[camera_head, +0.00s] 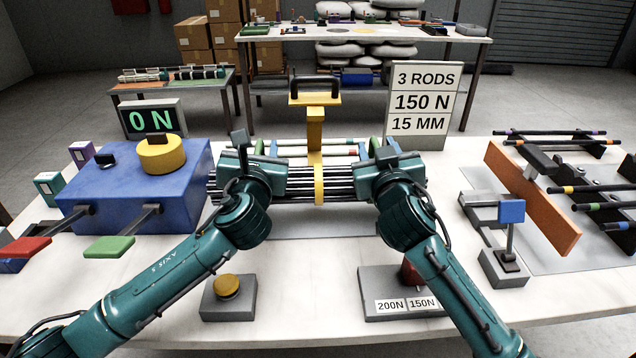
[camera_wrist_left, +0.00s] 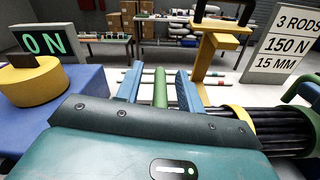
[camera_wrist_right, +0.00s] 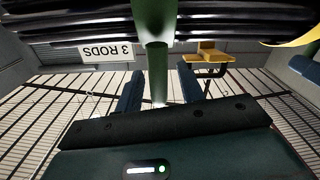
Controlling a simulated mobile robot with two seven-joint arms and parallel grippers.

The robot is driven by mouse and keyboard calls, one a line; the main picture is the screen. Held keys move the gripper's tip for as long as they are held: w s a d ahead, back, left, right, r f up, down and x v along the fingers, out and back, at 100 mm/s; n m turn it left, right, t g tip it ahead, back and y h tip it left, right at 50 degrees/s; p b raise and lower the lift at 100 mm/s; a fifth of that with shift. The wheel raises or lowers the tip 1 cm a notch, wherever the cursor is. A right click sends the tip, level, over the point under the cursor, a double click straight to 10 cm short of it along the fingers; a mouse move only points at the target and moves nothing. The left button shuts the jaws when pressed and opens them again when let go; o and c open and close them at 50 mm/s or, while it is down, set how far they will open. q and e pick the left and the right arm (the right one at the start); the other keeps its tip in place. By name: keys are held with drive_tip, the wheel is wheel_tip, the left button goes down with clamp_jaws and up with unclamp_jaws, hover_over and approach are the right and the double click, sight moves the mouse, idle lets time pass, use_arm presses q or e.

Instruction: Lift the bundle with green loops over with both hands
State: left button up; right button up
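A bundle of black rods (camera_head: 345,185) lies crosswise in the middle of the table, with a yellow ring (camera_head: 319,186) around its centre. My left gripper (camera_head: 268,155) is at its left part, my right gripper (camera_head: 368,155) at its right part. In the left wrist view a green loop (camera_wrist_left: 160,88) stands between my two blue fingers, with gaps on both sides. In the right wrist view the other green loop (camera_wrist_right: 155,60) passes between the spread fingers, also with gaps. Both grippers look open around the loops. Much of the loops is hidden by the arms in the head view.
A yellow post with a black handle (camera_head: 315,88) rises behind the ring. A blue box (camera_head: 135,190) stands left, its display (camera_head: 153,122) reading 0 N. A sign (camera_head: 420,105) reads 3 rods, 150 N, 15 mm. An orange bar (camera_head: 530,200) and rod racks stand right.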

use_arm(q)
clamp_jaws()
use_arm(e)
clamp_jaws()
drive_tip(key=shift+d, duration=0.1)
idle(0.8)
use_arm(q)
drive_tip(key=shift+r, duration=0.25)
use_arm(e)
drive_tip(key=shift+r, duration=0.2)
